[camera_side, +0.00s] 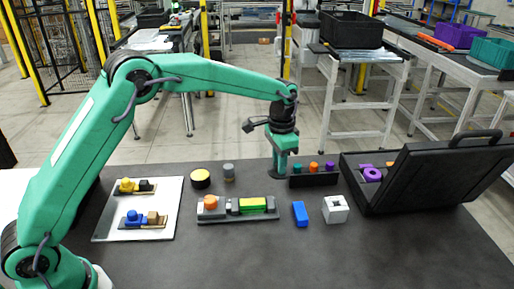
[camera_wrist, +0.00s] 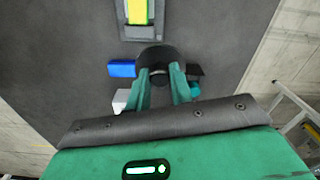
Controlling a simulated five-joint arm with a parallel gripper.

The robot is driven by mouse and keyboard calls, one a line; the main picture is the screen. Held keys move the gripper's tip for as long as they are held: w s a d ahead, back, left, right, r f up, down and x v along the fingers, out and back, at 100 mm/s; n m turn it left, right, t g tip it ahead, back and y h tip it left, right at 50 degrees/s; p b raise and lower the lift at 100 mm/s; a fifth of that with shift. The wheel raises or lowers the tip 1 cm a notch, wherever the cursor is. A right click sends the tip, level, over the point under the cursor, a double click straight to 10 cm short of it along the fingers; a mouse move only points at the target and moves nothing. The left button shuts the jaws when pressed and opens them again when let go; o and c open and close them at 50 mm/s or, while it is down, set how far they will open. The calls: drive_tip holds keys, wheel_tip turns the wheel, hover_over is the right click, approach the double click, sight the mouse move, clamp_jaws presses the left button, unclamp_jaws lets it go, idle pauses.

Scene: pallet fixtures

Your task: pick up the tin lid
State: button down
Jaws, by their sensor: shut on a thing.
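My gripper (camera_wrist: 159,72) points down over the table. In the wrist view its two green fingers are shut on a dark round piece, which I take to be the tin lid (camera_wrist: 156,55). In the side view my gripper (camera_side: 281,170) is low, at the left end of the black peg rack; the dark lid cannot be made out there against the dark table. Whether it touches the table is unclear.
The black rack (camera_side: 314,181) holds teal, orange and purple pegs. In front are a blue block (camera_side: 300,214), a white block (camera_side: 335,209) and a grey fixture (camera_side: 238,217). A yellow-topped tin (camera_side: 200,178) and grey cylinder (camera_side: 229,172) stand left. An open black case (camera_side: 405,195) is right.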

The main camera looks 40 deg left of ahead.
drive_tip(key=shift+s+d+r, duration=0.15)
drive_tip(key=shift+d+r, duration=0.1)
drive_tip(key=shift+d, duration=0.05)
drive_tip(key=shift+a, duration=0.1)
idle(0.3)
drive_tip(key=shift+a, duration=0.6)
drive_tip(key=s+a+n, duration=0.3)
drive_tip(key=s+a, duration=0.1)
drive_tip(key=a, duration=0.7)
drive_tip(key=s+a+n, duration=0.3)
drive_tip(key=s+a, duration=0.2)
drive_tip(key=a, duration=0.6)
drive_tip(key=shift+s+a+f, duration=0.15)
drive_tip(key=shift+s+f, duration=0.05)
drive_tip(key=shift+f, duration=0.1)
drive_tip(key=shift+f, duration=0.15)
drive_tip(key=shift+f, duration=3.05)
drive_tip(key=shift+f, duration=0.15)
